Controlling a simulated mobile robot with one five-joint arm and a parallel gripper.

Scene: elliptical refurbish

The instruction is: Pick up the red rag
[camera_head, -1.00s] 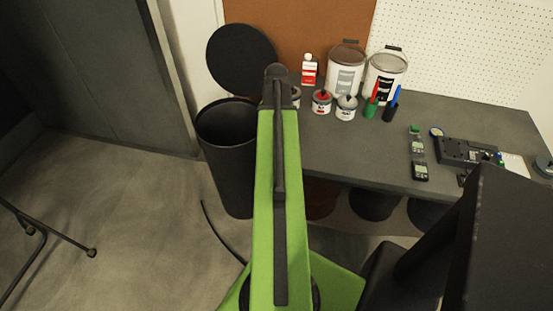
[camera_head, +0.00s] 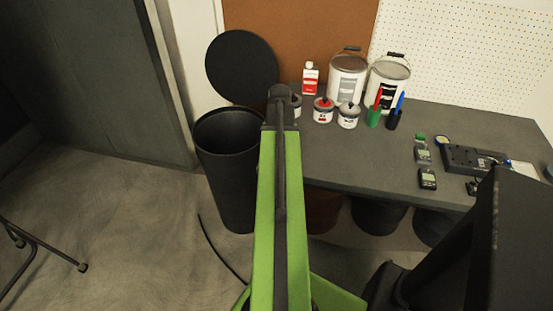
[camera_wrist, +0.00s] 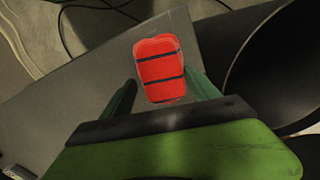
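The red rag (camera_wrist: 160,65), a folded bright red piece with dark stripes, shows in the wrist view on the grey table top (camera_wrist: 95,95). My gripper (camera_wrist: 162,78) is open, with one dark green finger at each side of the rag's lower part in the picture. Whether the fingers touch the rag, or how high they are above it, I cannot tell. In the head view my green arm reaches forward to the table's left end; the rag and the fingers are hidden behind it.
A black bin (camera_head: 228,165) with a round lid (camera_head: 241,68) stands left of the table. Paint buckets (camera_head: 347,80), small cans (camera_head: 323,112), a red-and-white bottle (camera_head: 310,78) and markers (camera_head: 374,112) stand at the back. Meters (camera_head: 427,179) lie to the right. The table's middle is clear.

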